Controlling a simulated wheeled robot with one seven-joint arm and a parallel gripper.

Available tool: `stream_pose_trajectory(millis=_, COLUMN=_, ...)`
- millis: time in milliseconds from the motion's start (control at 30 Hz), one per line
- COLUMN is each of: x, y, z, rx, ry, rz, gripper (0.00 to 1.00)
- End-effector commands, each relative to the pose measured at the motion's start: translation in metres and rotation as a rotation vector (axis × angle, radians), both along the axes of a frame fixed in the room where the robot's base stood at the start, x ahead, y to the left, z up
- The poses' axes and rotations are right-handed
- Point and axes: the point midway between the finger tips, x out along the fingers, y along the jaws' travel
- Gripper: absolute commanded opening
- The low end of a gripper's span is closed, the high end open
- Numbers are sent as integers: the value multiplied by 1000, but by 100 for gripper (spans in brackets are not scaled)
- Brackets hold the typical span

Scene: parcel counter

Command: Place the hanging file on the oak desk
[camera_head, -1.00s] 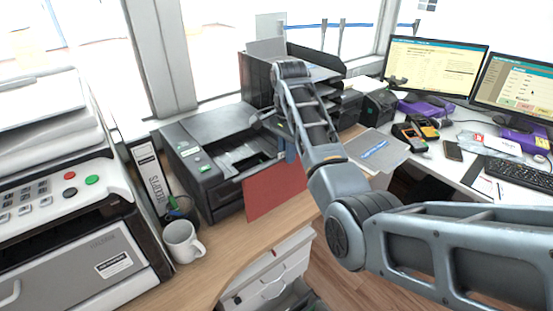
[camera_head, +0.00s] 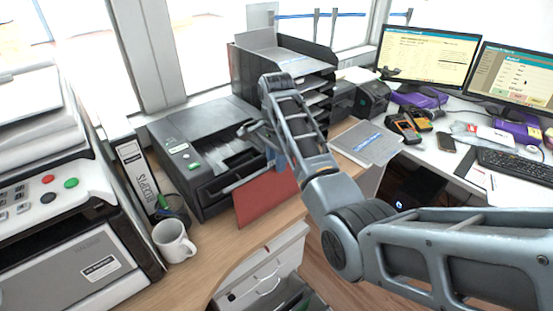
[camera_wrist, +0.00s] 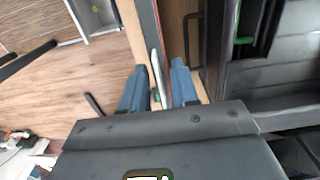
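The hanging file is a flat red folder (camera_head: 267,198), upright in front of the black printer at the oak desk's front edge. My gripper (camera_head: 278,150) is at its upper edge, largely hidden by my arm. In the wrist view, the blue fingers (camera_wrist: 160,82) lie on either side of the file (camera_wrist: 152,28), which shows edge-on as a thin strip; the gripper looks shut on it. The oak desk (camera_head: 212,262) is the wooden top beneath. I cannot tell whether the file's lower edge touches it.
A white mug (camera_head: 174,241) and a lever-arch binder (camera_head: 137,176) stand left of the printer (camera_head: 200,150). A large office machine (camera_head: 75,230) fills the far left. Black trays (camera_head: 285,65) stand behind, and a grey folder (camera_head: 366,142) lies at right. Bare wood shows between mug and file.

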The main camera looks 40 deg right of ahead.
Motion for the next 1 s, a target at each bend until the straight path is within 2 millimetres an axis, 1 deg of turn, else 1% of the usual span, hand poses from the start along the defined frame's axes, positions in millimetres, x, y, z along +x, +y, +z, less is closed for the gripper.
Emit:
stream_pose_trajectory(millis=33, x=0, y=0, z=0, rx=0, ry=0, rz=0, gripper=34)
stream_pose_trajectory(millis=100, x=0, y=0, z=0, rx=0, ry=0, rz=0, gripper=41)
stream_pose_trajectory(millis=133, x=0, y=0, z=0, rx=0, ry=0, rz=0, gripper=41)
stream_pose_trajectory(millis=367, x=0, y=0, z=1, rx=0, ry=0, rz=0, gripper=41)
stream_pose_trajectory(millis=467, x=1, y=0, z=6, rx=-1, ry=-2, rz=0, gripper=41)
stream_pose_trajectory(millis=567, x=1, y=0, z=19, rx=-1, ry=-4, rz=0, gripper=41)
stream_pose_trajectory(millis=733, x=2, y=2, z=55, rx=1, ry=-5, rz=3, gripper=41)
stream_pose_trajectory(millis=1000, x=5, y=-1, z=70, rx=-7, ry=-16, rz=-1, gripper=41)
